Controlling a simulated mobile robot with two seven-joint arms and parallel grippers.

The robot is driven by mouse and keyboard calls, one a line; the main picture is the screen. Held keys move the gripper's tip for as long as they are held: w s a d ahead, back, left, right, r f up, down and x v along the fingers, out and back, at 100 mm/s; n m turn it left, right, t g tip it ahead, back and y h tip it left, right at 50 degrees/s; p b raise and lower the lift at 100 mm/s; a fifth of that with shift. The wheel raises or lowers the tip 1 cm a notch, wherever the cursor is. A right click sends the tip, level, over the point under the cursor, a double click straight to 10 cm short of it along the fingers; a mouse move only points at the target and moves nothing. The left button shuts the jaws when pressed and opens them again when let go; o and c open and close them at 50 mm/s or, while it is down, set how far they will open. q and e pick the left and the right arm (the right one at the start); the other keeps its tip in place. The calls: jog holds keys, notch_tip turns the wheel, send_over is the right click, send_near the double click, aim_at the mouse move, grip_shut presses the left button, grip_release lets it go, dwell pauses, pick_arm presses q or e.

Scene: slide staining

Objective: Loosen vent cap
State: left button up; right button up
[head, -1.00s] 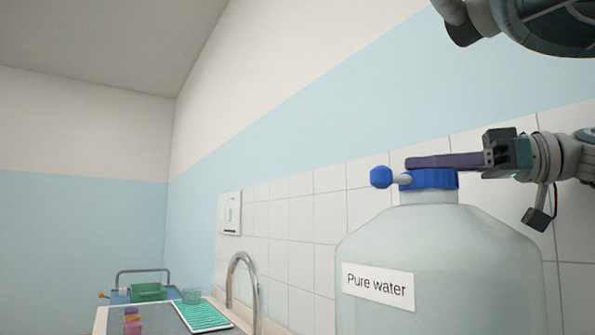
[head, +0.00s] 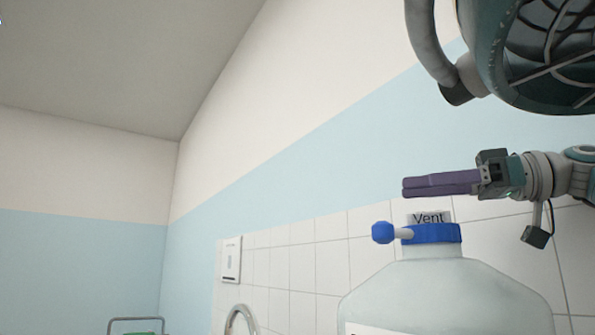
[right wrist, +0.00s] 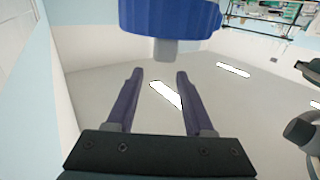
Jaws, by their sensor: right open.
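The large clear bottle (head: 445,295) stands at the lower right of the head view. It has a blue cap (head: 432,234) on its neck and a blue knob (head: 382,232) on a pale stem to the left. The ribbed blue cap (right wrist: 170,15) shows there at the top edge, with a short grey stub (right wrist: 165,49). My left gripper is not seen.
A tiled wall (head: 320,270) runs behind the bottle, with a white wall plate (head: 231,260). A curved tap (head: 240,318) stands to the left of the bottle. The air left of my right gripper is free.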

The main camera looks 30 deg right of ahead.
aim_at(427, 212)
pick_arm(q)
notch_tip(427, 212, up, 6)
jog(key=p, duration=0.5)
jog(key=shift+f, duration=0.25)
pick_arm(e)
notch_tip(427, 212, up, 16)
jog(key=shift+f, duration=0.2)
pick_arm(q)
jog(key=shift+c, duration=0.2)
